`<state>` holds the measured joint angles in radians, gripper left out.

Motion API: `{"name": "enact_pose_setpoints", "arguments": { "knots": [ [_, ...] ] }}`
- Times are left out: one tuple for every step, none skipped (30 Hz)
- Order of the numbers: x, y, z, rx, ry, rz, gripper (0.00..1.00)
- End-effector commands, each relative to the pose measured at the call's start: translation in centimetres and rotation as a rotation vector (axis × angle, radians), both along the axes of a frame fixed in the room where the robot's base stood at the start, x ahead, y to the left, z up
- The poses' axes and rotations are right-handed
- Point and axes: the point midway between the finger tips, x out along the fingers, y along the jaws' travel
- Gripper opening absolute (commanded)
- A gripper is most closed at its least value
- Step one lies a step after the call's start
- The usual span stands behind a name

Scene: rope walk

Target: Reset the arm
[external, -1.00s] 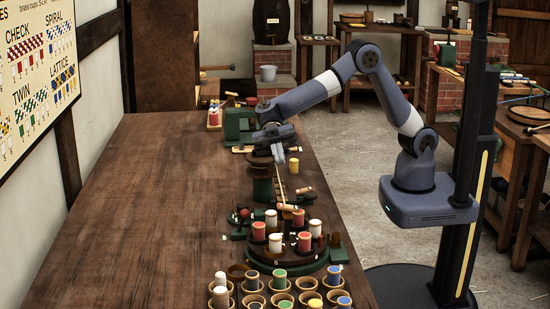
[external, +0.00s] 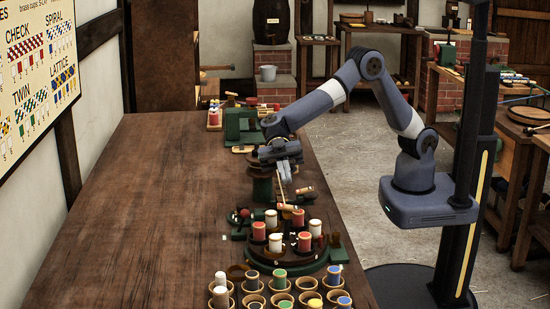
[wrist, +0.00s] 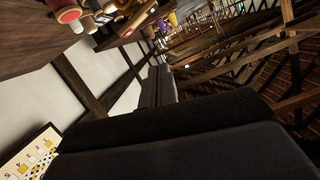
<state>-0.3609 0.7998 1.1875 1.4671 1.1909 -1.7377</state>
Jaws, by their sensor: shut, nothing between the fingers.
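My gripper (external: 286,178) hangs over the right side of the long table, tilted down, with its fingers together and nothing held. In the external view it is just above and right of the green post (external: 262,188), close to a pale stick (external: 281,195) that leans up from the round stand; I cannot tell whether it touches either. My arm bends up and back to its column at the right. In the wrist view my dark gripper body fills the lower part, with the shut fingers (wrist: 158,88) pointing up the picture.
A round stand (external: 262,262) holds several red and white bobbins. Several cups (external: 253,303) with coloured bobbins stand at the near edge. A green machine (external: 243,126) stands at the far end. The table's left side (external: 150,210) is bare. A pattern board (external: 40,70) hangs on the wall.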

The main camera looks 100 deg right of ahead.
Motion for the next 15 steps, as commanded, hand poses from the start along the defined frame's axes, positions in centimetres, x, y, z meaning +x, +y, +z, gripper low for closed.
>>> {"name": "enact_pose_setpoints", "arguments": {
  "knots": [
    [-0.1,0.0,-0.6,0.001,-0.012,0.0,0.0],
    [-0.2,0.0,-0.6,0.001,-0.018,0.0,0.0],
    [-0.3,0.0,-0.6,0.001,-0.027,0.0,0.0],
    [-0.4,-0.1,-0.6,0.001,-0.034,0.001,0.0],
    [-0.5,-0.1,-0.6,0.001,-0.04,0.001,0.0],
    [-0.6,-0.1,-0.6,0.001,-0.047,0.001,0.0],
    [-0.7,-0.1,-0.7,0.001,-0.053,0.002,0.0],
    [-0.8,-0.1,-0.7,0.001,-0.06,0.001,0.0],
    [-0.9,-0.1,-0.7,0.001,-0.069,0.001,0.0],
    [-1.0,-0.2,-0.7,0.001,-0.074,0.002,0.0],
    [-1.1,-0.2,-0.8,0.001,-0.08,0.002,0.0],
    [-1.2,-0.2,-0.8,0.001,-0.088,0.002,0.0],
    [-1.3,-0.2,-0.8,0.001,-0.094,0.002,0.0],
    [-1.4,-0.2,-0.8,0.001,-0.1,0.002,0.0],
    [-1.5,-0.3,-0.9,0.001,-0.109,0.002,0.0]
  ]
}}
